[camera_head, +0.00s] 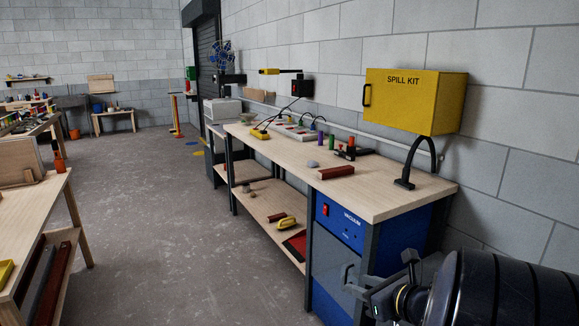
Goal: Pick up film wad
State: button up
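A small grey rounded lump (312,163) lies on the wooden top of the workbench (390,193), behind a dark red block. It may be the film wad, but at this size I cannot tell for certain. My gripper (364,294) is at the lower right, in front of the blue vacuum cabinet and below the bench top. Its two fingers appear apart with nothing between them, so it looks open. It is well away from the grey lump and not touching it.
The red block (336,173), a black clamp-like tool (351,149) and small bottles (320,138) stand near the lump. A black curved hose (424,152) rises at the bench's right end, below the yellow spill kit box (414,101). Open floor (165,225) lies left.

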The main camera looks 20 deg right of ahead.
aim_at(312, 164)
jog(key=i+u, duration=0.1)
jog(key=i, duration=2.8)
jog(key=i+z, duration=0.2)
jog(key=z, duration=0.2)
jog(key=i+j+z, duration=0.1)
jog(key=z, duration=0.35)
jog(key=i+j+z, duration=0.2)
jog(key=z, duration=0.2)
jog(key=i+z, duration=0.1)
jog(key=z, duration=0.25)
